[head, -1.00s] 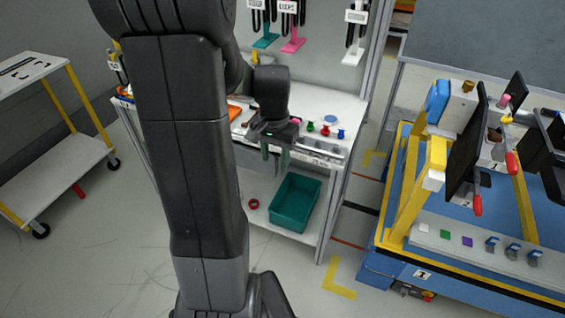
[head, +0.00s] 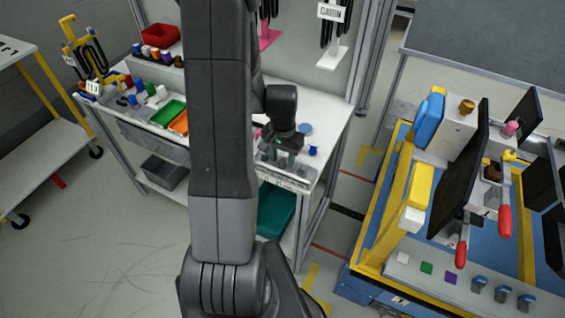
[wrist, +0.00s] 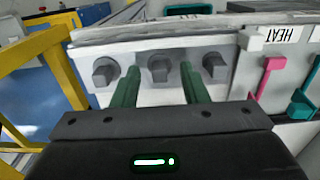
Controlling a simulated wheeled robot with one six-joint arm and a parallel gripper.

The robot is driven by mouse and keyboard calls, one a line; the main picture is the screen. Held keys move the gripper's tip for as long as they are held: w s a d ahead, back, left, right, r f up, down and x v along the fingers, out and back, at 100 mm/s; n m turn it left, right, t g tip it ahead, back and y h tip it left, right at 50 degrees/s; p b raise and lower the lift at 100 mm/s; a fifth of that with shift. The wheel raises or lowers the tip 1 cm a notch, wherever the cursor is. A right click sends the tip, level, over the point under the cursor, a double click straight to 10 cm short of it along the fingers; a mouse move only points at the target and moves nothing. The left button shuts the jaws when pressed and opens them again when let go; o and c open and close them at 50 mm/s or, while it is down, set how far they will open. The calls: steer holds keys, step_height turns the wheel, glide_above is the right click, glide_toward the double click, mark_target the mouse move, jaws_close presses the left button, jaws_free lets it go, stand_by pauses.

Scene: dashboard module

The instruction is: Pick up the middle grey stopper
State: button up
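In the wrist view three grey stoppers stand in a row on a pale panel. The middle grey stopper (wrist: 160,70) is round with a raised block grip. It lies between my gripper's two green fingers, with the left stopper (wrist: 105,70) and the right stopper (wrist: 214,66) outside them. My gripper (wrist: 160,88) is open and holds nothing. I cannot tell whether the fingers touch the middle stopper. In the head view my gripper (head: 286,158) points down at the front edge of the white workbench (head: 330,125); the stoppers cannot be made out there.
A pink lever (wrist: 268,75) and a teal lever (wrist: 300,103) are right of the stoppers. In the head view a blue knob (head: 313,150) stands right of my gripper. A teal bin (head: 276,210) is below the bench. The yellow-framed dashboard stand (head: 395,205) is at right, across an aisle.

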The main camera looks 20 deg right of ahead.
mark_target(283, 159)
steer(key=shift+f, duration=0.35)
jaws_close()
step_height(283, 159, up, 10)
steer(key=shift+b, duration=0.3)
stand_by(0.4)
